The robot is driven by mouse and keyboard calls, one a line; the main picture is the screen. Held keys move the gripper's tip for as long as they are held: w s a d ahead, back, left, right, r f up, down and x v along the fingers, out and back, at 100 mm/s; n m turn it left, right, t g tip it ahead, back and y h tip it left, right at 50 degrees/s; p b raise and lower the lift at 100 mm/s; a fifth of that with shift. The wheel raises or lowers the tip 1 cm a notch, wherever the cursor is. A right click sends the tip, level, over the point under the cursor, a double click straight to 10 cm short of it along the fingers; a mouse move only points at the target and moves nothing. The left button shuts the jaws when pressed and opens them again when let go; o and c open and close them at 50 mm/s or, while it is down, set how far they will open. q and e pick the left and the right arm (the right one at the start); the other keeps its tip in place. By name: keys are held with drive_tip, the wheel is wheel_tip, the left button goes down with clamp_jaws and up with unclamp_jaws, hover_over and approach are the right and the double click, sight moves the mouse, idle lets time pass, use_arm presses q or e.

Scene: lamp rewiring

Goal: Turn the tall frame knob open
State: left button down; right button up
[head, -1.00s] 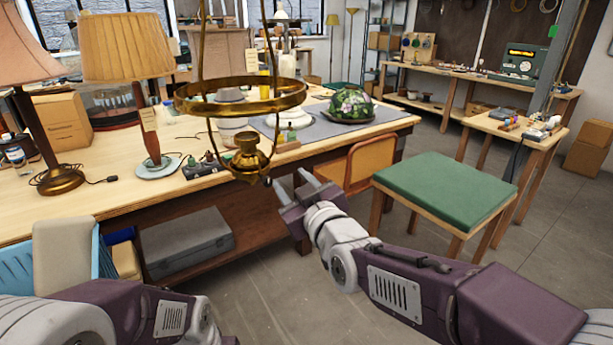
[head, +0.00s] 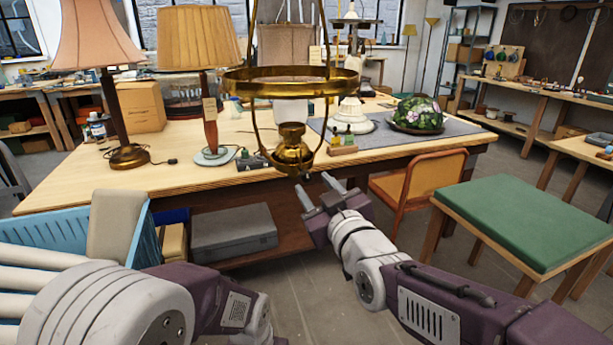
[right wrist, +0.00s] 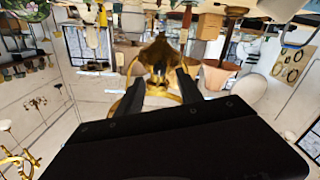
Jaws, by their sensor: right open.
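The tall brass frame (head: 290,84) hangs in front of the workbench, with a wide ring and a brass cup (head: 293,150) at its bottom. A small dark knob (head: 304,177) shows at the cup's lower right. My right gripper (head: 318,188) is open just below and right of the knob, its fingers pointing up toward the cup. I cannot tell whether a finger touches the knob. In the right wrist view, the brass cup (right wrist: 157,52) shows beyond and between the two open fingers (right wrist: 159,86), and the picture is upside down. My left arm shows at lower left, its gripper out of view.
The workbench (head: 80,188) behind holds two shaded lamps (head: 198,38), a floral glass shade (head: 418,114) and small parts. An orange chair (head: 425,185) and a green-topped stool (head: 530,220) stand at right. A blue crate (head: 75,230) is at lower left.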

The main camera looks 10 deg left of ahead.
sight(309, 177)
drive_tip(key=x, duration=0.6)
drive_tip(key=shift+a, duration=0.1)
clamp_jaws()
drive_tip(key=m+b, duration=0.3)
drive_tip(key=m, duration=0.2)
drive_tip(key=shift+f, duration=0.15)
drive_tip(key=m+b, duration=0.3)
drive_tip(key=m, duration=0.2)
drive_tip(key=shift+w+d+m+b, duration=0.1)
drive_tip(key=shift+d+m+b, duration=0.1)
drive_tip(key=shift+m+b, duration=0.15)
drive_tip(key=m+b, duration=0.2)
drive_tip(key=m, duration=0.1)
drive_tip(key=shift+m, duration=0.25)
drive_tip(key=shift+m+b, duration=0.55)
drive_tip(key=shift+m, duration=1.25)
